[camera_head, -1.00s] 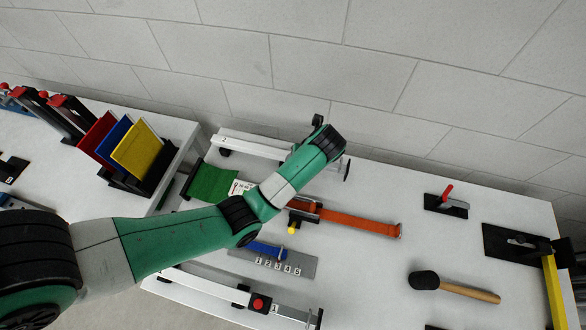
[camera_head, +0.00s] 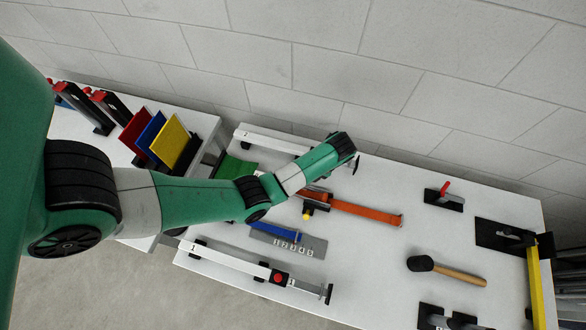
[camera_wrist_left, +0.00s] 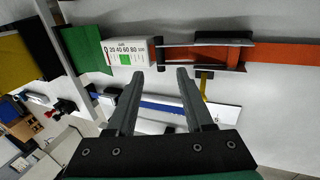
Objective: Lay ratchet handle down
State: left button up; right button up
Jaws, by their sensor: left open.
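The orange strap (camera_head: 365,213) lies across the table in the head view, with the ratchet (camera_head: 318,198) at its left end and a yellow knob (camera_head: 306,216) beside it. In the left wrist view the ratchet (camera_wrist_left: 205,54) lies above and to the right of my fingers, with a yellow lever (camera_wrist_left: 205,84) hanging below it in the picture. My left gripper (camera_wrist_left: 155,82) is open, with nothing between its fingers. In the head view my left wrist hides the gripper and part of the ratchet area. My right gripper is not in view.
A mallet (camera_head: 450,270) lies right.

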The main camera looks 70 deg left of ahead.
pick_arm(q)
jog(key=b+x, duration=0.1)
jog(key=x, duration=0.8)
jog(key=shift+f+b, duration=0.4)
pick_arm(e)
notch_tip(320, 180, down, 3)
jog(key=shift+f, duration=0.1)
pick_arm(q)
grip_shut()
dwell(0.4)
